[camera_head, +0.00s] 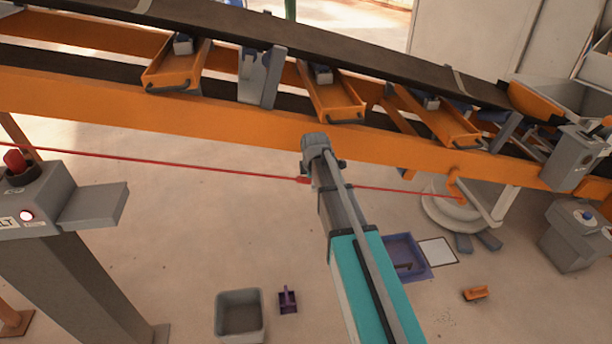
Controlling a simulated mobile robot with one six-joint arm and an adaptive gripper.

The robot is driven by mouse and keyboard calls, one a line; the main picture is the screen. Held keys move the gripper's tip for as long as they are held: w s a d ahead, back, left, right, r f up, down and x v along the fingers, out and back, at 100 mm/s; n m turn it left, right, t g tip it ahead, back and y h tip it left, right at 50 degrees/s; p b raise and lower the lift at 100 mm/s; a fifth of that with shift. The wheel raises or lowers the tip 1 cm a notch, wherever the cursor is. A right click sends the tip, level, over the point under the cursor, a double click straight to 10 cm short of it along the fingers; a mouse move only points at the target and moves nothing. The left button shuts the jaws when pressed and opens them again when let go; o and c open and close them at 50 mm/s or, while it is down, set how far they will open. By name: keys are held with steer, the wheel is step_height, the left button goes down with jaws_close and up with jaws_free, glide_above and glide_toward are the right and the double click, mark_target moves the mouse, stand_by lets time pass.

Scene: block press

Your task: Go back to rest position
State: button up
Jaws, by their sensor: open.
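My arm, teal and grey, reaches up from the bottom edge through the middle of the camera_head view. Its grey rounded end is in front of the orange conveyor frame (230,110), as seen from here. No gripper fingers can be made out in this view, and no object shows held at the visible end of the arm.
A dark belt (330,45) runs above several orange trays, one of them a tray (335,102). A red cord (150,158) crosses in front. A control post (45,205) stands left, a grey box (575,235) right. A grey bin (240,318) and purple tray (420,262) lie on the floor.

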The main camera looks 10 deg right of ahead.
steer(key=shift+w+r, duration=0.1)
steer(key=shift+a+r+p, duration=0.15)
steer(key=shift+r+p, duration=0.4)
steer(key=shift+p, duration=0.1)
steer(key=s+r+m+g+p, duration=0.1)
steer(key=s+r+m+p, duration=0.3)
steer(key=s+m, duration=0.4)
steer(key=s+r+m+g+p, duration=0.1)
steer(key=s+r+m+p, duration=0.4)
steer(key=s+m, duration=0.4)
steer(key=shift+s+a+g+p, duration=0.4)
steer(key=shift+s, duration=3.5)
steer(key=shift+r, duration=0.1)
steer(key=shift+a, duration=0.1)
